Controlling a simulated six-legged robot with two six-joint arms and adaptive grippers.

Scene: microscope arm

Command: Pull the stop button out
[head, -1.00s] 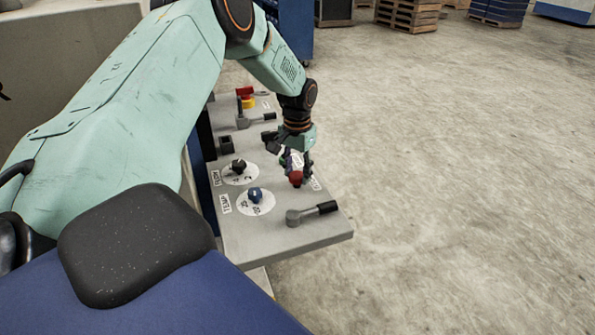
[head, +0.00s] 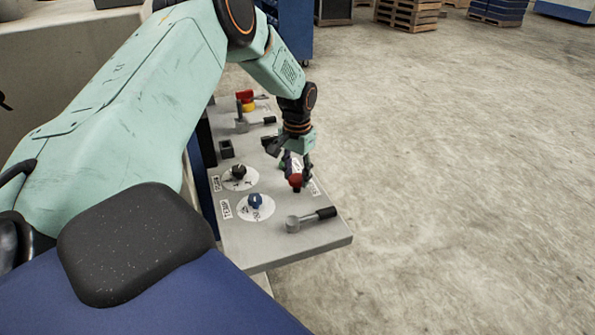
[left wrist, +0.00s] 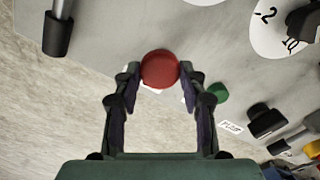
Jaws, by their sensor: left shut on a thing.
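The red round stop button (head: 295,181) is on the grey panel (head: 270,250), near its right edge, beside a label that is partly hidden. My left gripper (head: 298,172) reaches down from above, with its fingers around the button. In the left wrist view the red button (left wrist: 160,69) sits between the two fingertips (left wrist: 158,76), which touch its sides. Whether the button stands out or is pushed in cannot be told. My right gripper is not in view.
A green button (left wrist: 217,92) is beside the red one. A red knob on yellow (head: 247,100) is at the far end. Open floor lies right.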

